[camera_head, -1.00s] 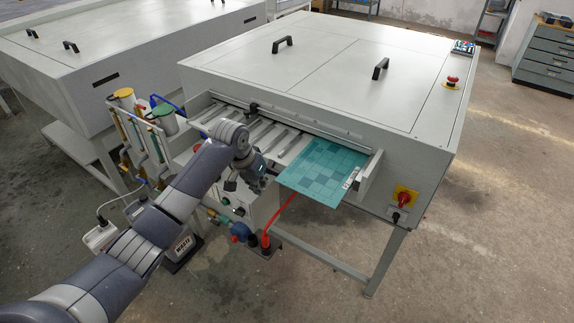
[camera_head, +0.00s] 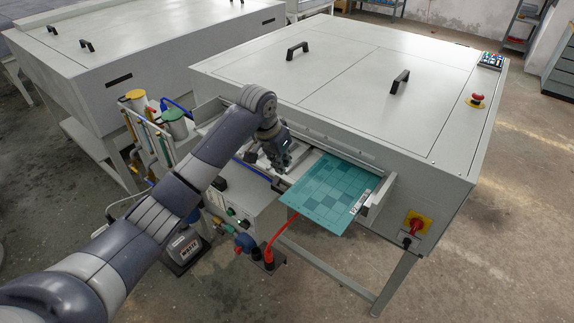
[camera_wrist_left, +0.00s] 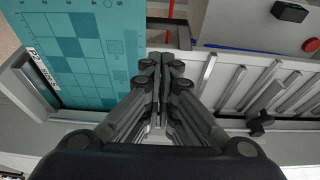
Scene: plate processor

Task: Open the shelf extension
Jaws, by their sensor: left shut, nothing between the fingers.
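The plate processor (camera_head: 330,78) is a large white machine with a slatted feed shelf along its front. The shelf's white slats (camera_wrist_left: 240,88) show on the right in the left wrist view. A teal checkered plate (camera_head: 325,195) lies over the right part of the shelf and sticks out past its front; it also shows in the left wrist view (camera_wrist_left: 75,50). My left gripper (camera_head: 279,168) points down over the shelf, just left of the plate. It is shut and empty, fingertips together (camera_wrist_left: 160,62). My arm hides part of the shelf. Whether the fingers touch the shelf cannot be told.
Left of the shelf stands a rack with yellow- and green-topped containers (camera_head: 172,122). Below are a control box (camera_head: 232,212) and a red hose (camera_head: 280,232). A red-yellow switch (camera_head: 417,223) sits on the machine's front right. Floor at the lower right is clear.

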